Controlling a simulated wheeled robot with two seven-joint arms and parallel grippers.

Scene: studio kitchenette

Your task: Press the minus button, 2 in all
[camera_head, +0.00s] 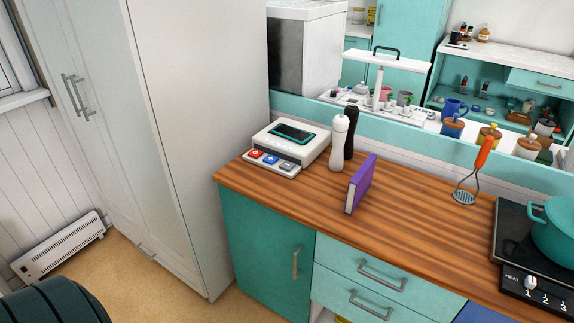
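A white device (303,135) with a dark, teal-edged display (292,132) stands at the left back of the wooden counter. On its front strip are a red button (255,153), a blue button (271,159) and a grey button (288,166). The marks on the buttons are too small to read, so I cannot tell which is the minus button. The display shows no readable figure. Neither of my grippers is in view.
A white mill (338,145) and a black mill (351,128) stand right of the device. A purple book (361,184) stands upright nearby. A tall white cabinet (200,130) borders the left.

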